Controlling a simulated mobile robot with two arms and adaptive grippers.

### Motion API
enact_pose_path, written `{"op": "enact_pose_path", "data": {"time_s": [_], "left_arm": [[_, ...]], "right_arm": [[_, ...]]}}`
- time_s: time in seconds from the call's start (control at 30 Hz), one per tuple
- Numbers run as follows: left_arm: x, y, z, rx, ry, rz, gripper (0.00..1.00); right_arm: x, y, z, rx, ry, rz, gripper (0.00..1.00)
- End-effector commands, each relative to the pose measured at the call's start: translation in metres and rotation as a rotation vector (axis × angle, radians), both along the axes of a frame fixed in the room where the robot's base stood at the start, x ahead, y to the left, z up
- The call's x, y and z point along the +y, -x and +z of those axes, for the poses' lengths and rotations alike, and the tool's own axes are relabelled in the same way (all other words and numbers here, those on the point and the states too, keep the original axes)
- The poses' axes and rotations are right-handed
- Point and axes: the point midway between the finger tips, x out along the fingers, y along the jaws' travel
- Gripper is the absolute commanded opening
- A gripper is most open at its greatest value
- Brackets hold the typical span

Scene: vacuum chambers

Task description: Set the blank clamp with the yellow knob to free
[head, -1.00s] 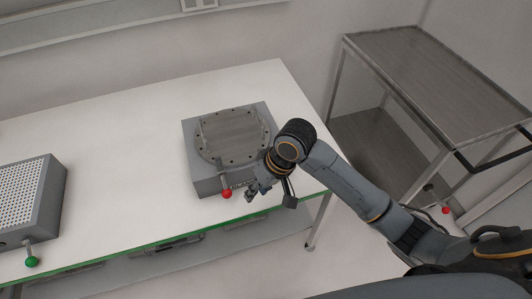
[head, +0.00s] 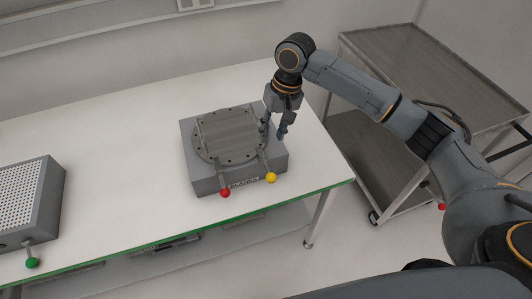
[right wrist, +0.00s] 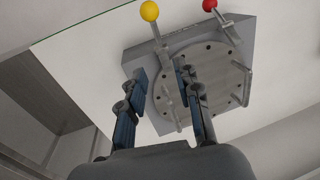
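The blank clamp's yellow knob (head: 271,178) is at the front right of the grey block (head: 210,185). Its lever points toward the table's front edge. The round metal plate (head: 228,137) lies on top of the block. The yellow knob also shows in the right wrist view (right wrist: 149,11), with its lever running to the plate's rim. My right gripper (head: 274,131) is at the block's right rear side, behind the yellow knob. In the right wrist view its two fingers (right wrist: 160,82) are apart, with no object gripped. Whether a finger touches the clamp bar cannot be told. My left gripper is out of view.
A second clamp with a red knob (head: 225,192) is left of the yellow one. A perforated box (head: 50,200) with a green knob (head: 32,262) stands at the far left. The white table (head: 120,150) is clear between them. A metal cart (head: 430,70) stands at right.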

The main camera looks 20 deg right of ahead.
Motion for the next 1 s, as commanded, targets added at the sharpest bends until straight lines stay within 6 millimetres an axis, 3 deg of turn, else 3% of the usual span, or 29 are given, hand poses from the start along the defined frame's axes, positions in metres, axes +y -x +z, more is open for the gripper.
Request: {"op": "enact_pose_path", "data": {"time_s": [0.2, 0.43, 0.6, 0.87, 0.9, 1.0], "left_arm": [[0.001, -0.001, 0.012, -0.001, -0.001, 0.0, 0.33], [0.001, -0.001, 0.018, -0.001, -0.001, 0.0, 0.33], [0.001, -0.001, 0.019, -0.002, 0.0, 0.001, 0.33], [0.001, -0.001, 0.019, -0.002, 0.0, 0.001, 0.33], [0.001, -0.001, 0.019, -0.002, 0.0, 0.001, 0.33], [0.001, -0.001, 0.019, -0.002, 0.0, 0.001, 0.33]], "right_arm": [[0.01, 0.002, -0.046, 0.005, 0.001, 0.002, 0.33], [0.017, 0.001, -0.082, 0.001, 0.0, 0.002, 0.33], [0.019, 0.001, -0.093, -0.001, 0.0, 0.002, 0.33], [0.019, 0.001, -0.095, -0.001, 0.0, 0.002, 0.33], [0.019, 0.001, -0.095, -0.001, 0.0, 0.002, 0.31], [0.019, 0.001, -0.095, -0.001, 0.0, 0.002, 0.1]]}}
